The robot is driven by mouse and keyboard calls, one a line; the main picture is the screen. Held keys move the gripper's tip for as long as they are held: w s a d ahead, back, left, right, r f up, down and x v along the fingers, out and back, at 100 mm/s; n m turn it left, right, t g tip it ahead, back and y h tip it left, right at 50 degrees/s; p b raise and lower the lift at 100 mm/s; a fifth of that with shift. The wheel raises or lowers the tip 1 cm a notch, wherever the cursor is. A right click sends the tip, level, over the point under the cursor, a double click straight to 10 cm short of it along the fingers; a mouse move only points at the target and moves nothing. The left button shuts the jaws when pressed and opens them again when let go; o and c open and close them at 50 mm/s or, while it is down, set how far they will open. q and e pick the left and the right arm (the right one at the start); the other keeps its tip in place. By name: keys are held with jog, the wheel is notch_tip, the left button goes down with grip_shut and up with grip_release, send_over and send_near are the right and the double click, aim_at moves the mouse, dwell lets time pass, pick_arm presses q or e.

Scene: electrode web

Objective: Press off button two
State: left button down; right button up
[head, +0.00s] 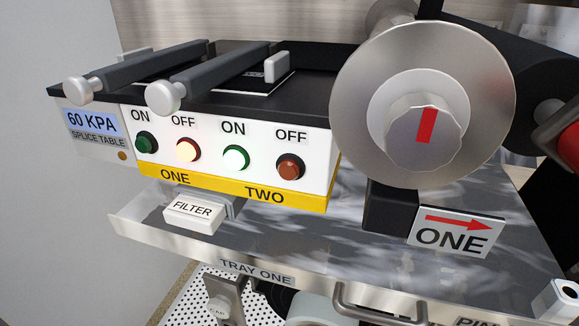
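The splice table (95,140) stands at the left, with a white button panel on its front. The off button two (290,167) is the rightmost button, dull red-brown and unlit, under an OFF label. The on button two (236,158) beside it glows bright with a green rim. Both sit above the yellow strip marked TWO (265,195). To their left, off button one (187,150) glows pale with a red rim, and on button one (145,142) is dark green. Neither of my grippers is in view. Nothing covers the buttons.
A large metal disc (350,90) with a red-marked hub stands close right of the panel. Below are a white FILTER block (193,214), the metal tray (310,255) and a ONE arrow sign (455,232). Two dark bars with round knobs lie on the table top. Space before the panel is clear.

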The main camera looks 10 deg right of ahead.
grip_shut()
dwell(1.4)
